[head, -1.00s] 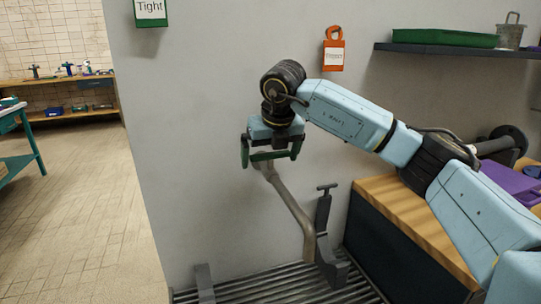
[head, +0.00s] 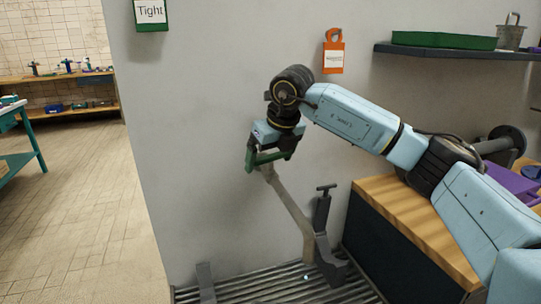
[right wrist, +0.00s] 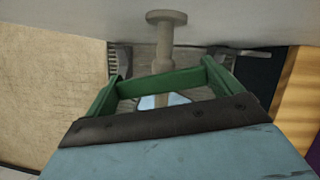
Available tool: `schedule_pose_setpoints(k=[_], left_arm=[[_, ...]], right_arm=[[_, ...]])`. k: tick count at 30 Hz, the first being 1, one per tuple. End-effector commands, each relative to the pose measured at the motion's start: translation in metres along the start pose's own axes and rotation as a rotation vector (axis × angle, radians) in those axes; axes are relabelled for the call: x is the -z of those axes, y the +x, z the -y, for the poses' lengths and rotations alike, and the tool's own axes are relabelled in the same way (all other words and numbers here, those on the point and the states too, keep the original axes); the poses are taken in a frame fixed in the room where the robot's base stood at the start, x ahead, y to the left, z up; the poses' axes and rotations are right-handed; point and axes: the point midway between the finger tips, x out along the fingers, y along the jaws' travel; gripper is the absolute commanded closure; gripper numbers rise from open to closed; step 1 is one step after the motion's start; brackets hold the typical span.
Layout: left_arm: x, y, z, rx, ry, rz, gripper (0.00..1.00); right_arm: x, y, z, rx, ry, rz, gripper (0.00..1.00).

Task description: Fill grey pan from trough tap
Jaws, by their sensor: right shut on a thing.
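The trough tap (head: 290,207) is a beige-grey pipe coming from the wall and bending down over the slatted trough (head: 255,291). A green bar (head: 268,158) sits at its upper end, apparently the tap's handle. My right gripper (head: 266,163) is shut on this bar, which spans between its fingers; the bar also shows in the right wrist view (right wrist: 160,83). A small pale bluish spot (head: 305,277) shows on the slats below the spout, perhaps water. I cannot make out a grey pan. My left gripper is out of view.
A dark grey upright fitting with a T-shaped top (head: 323,235) stands close right of the spout. A wooden-topped counter (head: 415,225) is to the right. A shelf (head: 450,51) holds a green tray (head: 443,40) and a metal bucket (head: 511,37). The floor at left is open.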

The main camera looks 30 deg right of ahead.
Motion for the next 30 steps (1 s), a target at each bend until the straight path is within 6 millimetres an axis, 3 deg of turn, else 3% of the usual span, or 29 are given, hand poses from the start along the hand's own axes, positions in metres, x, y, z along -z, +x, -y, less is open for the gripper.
schedule_pose_setpoints(k=[4, 5, 7, 17, 30], left_arm=[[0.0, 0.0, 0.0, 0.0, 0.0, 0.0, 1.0], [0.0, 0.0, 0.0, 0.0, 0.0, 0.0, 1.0], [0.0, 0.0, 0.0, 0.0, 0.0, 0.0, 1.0], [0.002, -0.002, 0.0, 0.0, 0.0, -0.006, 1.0], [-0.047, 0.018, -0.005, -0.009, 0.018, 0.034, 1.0]], right_arm=[[0.0, -0.001, 0.0, 0.001, 0.001, 0.002, 0.32], [0.0, -0.001, 0.0, 0.001, 0.001, 0.002, 0.06], [0.0, -0.001, 0.0, 0.001, 0.002, 0.002, 0.0], [-0.001, -0.01, 0.0, 0.0, 0.002, 0.004, 0.0], [-0.002, -0.102, 0.0, 0.0, 0.002, 0.006, 0.0]])
